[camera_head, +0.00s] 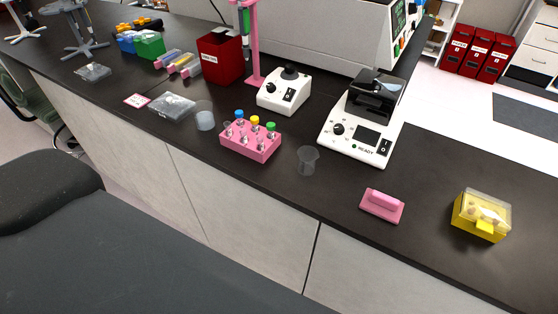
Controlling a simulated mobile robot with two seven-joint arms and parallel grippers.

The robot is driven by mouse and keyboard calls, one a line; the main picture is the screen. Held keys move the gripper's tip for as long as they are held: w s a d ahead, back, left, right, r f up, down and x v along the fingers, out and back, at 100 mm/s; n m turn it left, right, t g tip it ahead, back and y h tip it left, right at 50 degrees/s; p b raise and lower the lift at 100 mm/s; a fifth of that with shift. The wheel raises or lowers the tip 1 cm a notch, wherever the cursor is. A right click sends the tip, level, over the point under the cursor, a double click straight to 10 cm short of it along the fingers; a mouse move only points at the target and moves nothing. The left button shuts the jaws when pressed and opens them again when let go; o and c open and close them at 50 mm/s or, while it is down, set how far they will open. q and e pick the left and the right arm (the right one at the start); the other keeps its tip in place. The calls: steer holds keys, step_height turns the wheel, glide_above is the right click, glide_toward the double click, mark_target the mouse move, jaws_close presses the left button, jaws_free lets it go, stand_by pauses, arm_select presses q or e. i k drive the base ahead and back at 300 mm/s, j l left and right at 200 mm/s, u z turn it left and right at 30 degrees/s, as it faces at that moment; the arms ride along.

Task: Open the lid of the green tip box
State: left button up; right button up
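A small green box (151,46), which looks like the green tip box, stands at the far left back of the dark bench, right beside a blue box (127,43). It is small in the picture, and I cannot tell whether its lid is open or shut. Neither of my grippers is in view.
A yellow box with a clear lid (481,216) and a pink block (382,205) sit on the dark bench (440,165) at right. A pink tube rack (250,142), clear beaker (307,161), red bin (220,56) and white devices (284,92) stand mid-bench. Colored racks (178,63) lie near the green box.

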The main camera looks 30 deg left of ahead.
mark_target(137, 41)
steer(key=u, duration=1.7)
steer(key=i+j+z, duration=0.1)
steer(key=i+j, duration=0.15)
steer(key=i+j+z, duration=0.25)
steer(key=i+j, duration=0.15)
steer(key=j, duration=0.2)
steer(key=i+j+z, duration=0.15)
steer(key=j, duration=0.2)
steer(key=i+j+z, duration=0.1)
steer(key=i+j, duration=0.15)
steer(key=i+j+z, duration=0.15)
steer(key=j, duration=0.3)
